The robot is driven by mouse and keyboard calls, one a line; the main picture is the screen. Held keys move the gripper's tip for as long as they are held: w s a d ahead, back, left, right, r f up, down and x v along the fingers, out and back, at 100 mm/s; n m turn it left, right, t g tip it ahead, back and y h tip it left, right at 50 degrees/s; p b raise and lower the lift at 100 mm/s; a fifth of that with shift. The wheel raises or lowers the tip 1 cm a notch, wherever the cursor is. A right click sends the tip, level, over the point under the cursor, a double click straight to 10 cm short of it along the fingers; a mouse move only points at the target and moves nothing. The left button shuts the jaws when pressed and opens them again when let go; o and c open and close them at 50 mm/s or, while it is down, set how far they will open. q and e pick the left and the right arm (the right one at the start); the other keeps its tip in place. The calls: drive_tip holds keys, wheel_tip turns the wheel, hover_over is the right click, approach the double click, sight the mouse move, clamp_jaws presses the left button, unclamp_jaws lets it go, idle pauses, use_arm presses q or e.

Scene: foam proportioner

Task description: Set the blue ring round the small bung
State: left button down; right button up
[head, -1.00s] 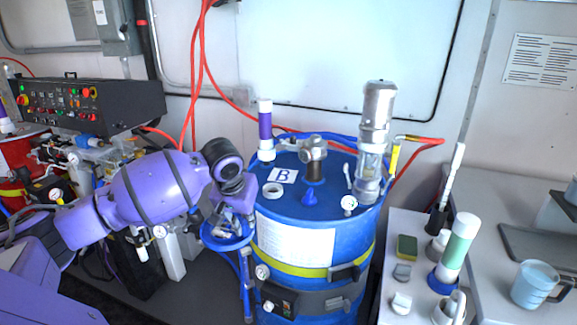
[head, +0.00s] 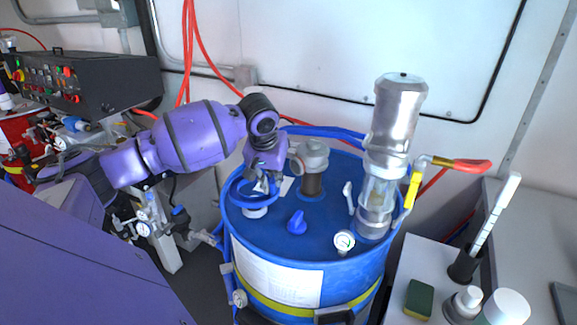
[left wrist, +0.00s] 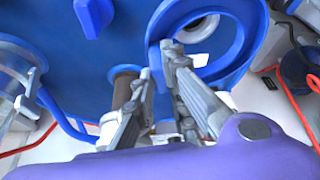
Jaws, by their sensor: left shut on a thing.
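The blue ring (head: 233,191) hangs from my left gripper (head: 265,184) above the near left part of the blue drum's top (head: 265,237). In the left wrist view the jaws (left wrist: 158,60) are shut on one side of the ring (left wrist: 248,50). A low white bung (head: 255,212) on the drum top shows just below the ring. It also shows through the ring's opening in the left wrist view (left wrist: 197,28), partly hidden by rim and finger. The ring looks higher than the bung; the exact gap cannot be told. My right gripper is out of view.
A blue plug-like piece (head: 297,222) stands right of the bung. Behind are a grey-capped brown post (head: 312,180) and a tall silver pump (head: 393,125). A gauge (head: 344,241) sits at the drum's front edge. A side table (head: 408,275) stands at right.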

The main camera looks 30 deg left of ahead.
sight(272, 189)
use_arm(q)
drive_tip(key=shift+s+f, duration=0.3)
drive_tip(key=shift+f, duration=0.2)
wheel_tip(272, 189, down, 4)
drive_tip(key=shift+w+r+b, duration=0.1)
drive_tip(key=shift+b, duration=0.25)
drive_tip(key=shift+f, duration=0.4)
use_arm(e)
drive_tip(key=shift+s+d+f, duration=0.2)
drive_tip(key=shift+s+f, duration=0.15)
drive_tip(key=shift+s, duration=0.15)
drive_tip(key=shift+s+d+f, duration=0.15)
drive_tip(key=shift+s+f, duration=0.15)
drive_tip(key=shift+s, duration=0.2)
use_arm(q)
drive_tip(key=shift+r, duration=0.1)
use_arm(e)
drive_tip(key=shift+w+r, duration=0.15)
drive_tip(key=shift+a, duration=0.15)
